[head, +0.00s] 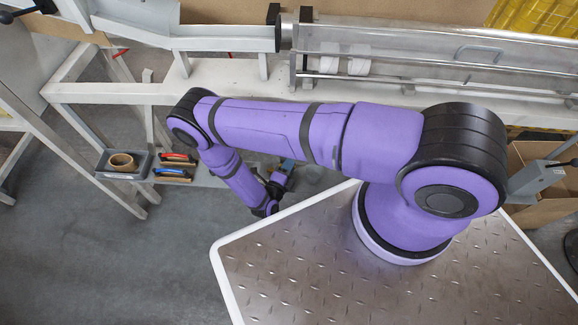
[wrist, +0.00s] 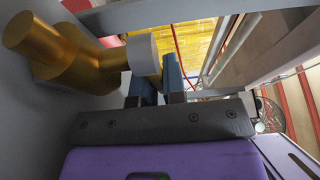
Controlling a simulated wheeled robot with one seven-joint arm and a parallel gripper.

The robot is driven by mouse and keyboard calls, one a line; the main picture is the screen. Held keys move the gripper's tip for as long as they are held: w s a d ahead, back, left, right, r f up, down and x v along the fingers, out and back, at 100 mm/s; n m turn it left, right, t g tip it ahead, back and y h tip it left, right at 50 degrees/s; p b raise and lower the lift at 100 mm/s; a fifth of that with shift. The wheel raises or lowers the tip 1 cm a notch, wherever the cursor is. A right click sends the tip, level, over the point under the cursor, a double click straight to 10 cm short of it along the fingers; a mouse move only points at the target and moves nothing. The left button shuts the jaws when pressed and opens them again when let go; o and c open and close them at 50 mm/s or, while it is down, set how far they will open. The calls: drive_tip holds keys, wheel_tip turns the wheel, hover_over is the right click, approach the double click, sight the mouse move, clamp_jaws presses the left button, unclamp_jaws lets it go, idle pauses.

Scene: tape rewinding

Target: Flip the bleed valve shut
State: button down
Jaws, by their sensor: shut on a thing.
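The bleed valve shows in the wrist view as a brass body (wrist: 85,62) on a grey wall at the left, with a pale grey handle piece (wrist: 143,55) at its right end. My gripper (wrist: 157,78) has dark blue fingers at this grey piece and is shut on it. The exact contact between the fingertips is partly hidden. In the head view my gripper (head: 284,170) is small, low beside the bench, at the end of my purple arm. The valve cannot be made out there.
A white bench frame (head: 215,85) with a clear roller cover (head: 430,62) runs along the back. A grey tray (head: 106,160) holds a brown tape roll (head: 121,162). Orange and blue-handled tools (head: 175,168) lie beside it. In the wrist view a red cable (wrist: 180,50) hangs behind the fingers.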

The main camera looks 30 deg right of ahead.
drive_tip(key=shift+a, duration=0.1)
drive_tip(key=m+g+h, duration=0.1)
drive_tip(key=m+g, duration=0.1)
drive_tip(key=s+a+m+g+h, duration=0.1)
drive_tip(key=m+g, duration=0.1)
drive_tip(key=g, duration=0.1)
drive_tip(key=m+g+h, duration=0.1)
drive_tip(key=g, duration=0.2)
drive_tip(key=shift+s+a+m, duration=0.25)
drive_tip(key=shift+s+m, duration=0.1)
drive_tip(key=shift+m, duration=0.05)
drive_tip(key=shift+s+a+m+g, duration=0.1)
drive_tip(key=shift+a+m+g, duration=0.2)
drive_tip(key=shift+m+g, duration=0.7)
drive_tip(key=shift+s+a+m+g, duration=0.15)
drive_tip(key=shift+a+m+g, duration=0.25)
drive_tip(key=shift+g, duration=1)
drive_tip(key=shift+s+a+m+g, duration=0.1)
drive_tip(key=shift+a+m+g, duration=0.1)
drive_tip(key=shift+m+g, duration=0.8)
drive_tip(key=shift+a+g, duration=0.1)
drive_tip(key=shift+g, duration=0.4)
drive_tip(key=c, duration=1.5)
unclamp_jaws()
drive_tip(key=v, duration=0.7)
drive_tip(key=shift+a, duration=0.25)
